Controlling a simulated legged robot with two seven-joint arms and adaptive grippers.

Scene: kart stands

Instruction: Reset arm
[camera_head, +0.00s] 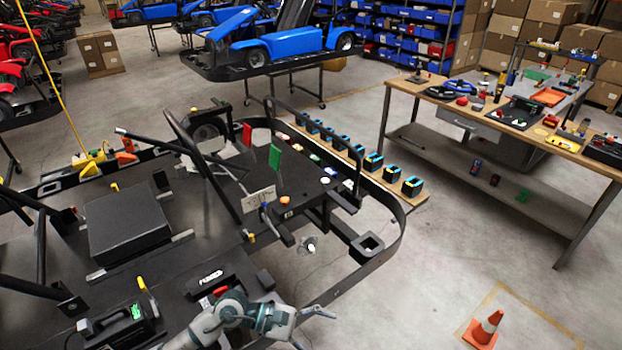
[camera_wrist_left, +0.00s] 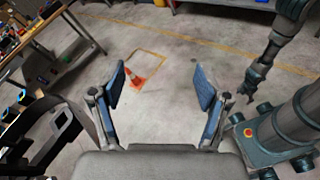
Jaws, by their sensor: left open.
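My left gripper (camera_head: 311,329) shows at the bottom of the head view, at the near side of the black kart frame (camera_head: 379,243), fingers pointing right. The right gripper does not show in the head view.
An orange cone (camera_head: 484,328) stands on the floor at lower right; it also shows in the left wrist view (camera_wrist_left: 134,80). A workbench (camera_head: 447,103) with tools stands at right. Blue karts are behind. The floor between kart and bench is clear.

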